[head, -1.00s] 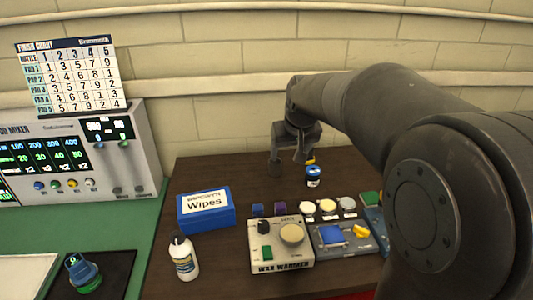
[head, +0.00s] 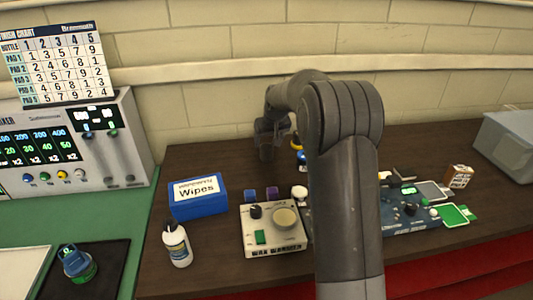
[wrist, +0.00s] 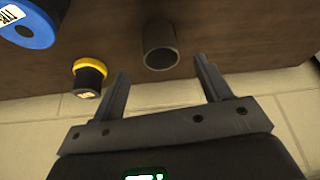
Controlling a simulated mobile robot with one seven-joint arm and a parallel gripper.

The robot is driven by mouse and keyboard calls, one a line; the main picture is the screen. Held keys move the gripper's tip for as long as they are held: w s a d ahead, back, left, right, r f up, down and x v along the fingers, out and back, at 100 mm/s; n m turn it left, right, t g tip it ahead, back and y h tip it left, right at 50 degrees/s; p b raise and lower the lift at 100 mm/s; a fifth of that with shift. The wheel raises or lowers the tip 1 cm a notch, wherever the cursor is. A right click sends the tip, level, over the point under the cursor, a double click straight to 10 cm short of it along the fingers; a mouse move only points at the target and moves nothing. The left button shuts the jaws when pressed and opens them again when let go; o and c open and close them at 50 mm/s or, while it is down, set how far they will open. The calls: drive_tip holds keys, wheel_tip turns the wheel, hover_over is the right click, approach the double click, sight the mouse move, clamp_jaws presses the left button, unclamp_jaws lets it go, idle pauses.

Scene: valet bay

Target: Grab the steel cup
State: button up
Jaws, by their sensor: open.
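The steel cup (wrist: 160,46) is a small grey open cylinder on the dark brown tabletop in the wrist view. My gripper (wrist: 161,67) is open, with one finger on either side of the space just in front of the cup. The cup lies just beyond the fingertips, and I see no contact. In the head view my gripper (head: 266,143) hangs near the back of the table by the wall. I cannot make out the cup there.
A dark jar with a yellow rim (wrist: 88,76) sits left of the cup, close to the left finger. A blue round item (wrist: 30,25) is farther left. A blue wipes box (head: 198,195), wax warmer (head: 274,236) and white bottle (head: 177,246) stand nearer. A grey bin (head: 507,142) is right.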

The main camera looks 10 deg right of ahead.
sight(267, 146)
drive_tip(key=x, duration=0.7)
drive_tip(key=shift+w+a+f, duration=0.1)
drive_tip(key=shift+w+f, duration=0.2)
drive_tip(key=shift+w, duration=0.05)
drive_tip(key=shift+c, duration=0.3)
drive_tip(key=c, duration=1)
drive_tip(key=shift+r, duration=0.15)
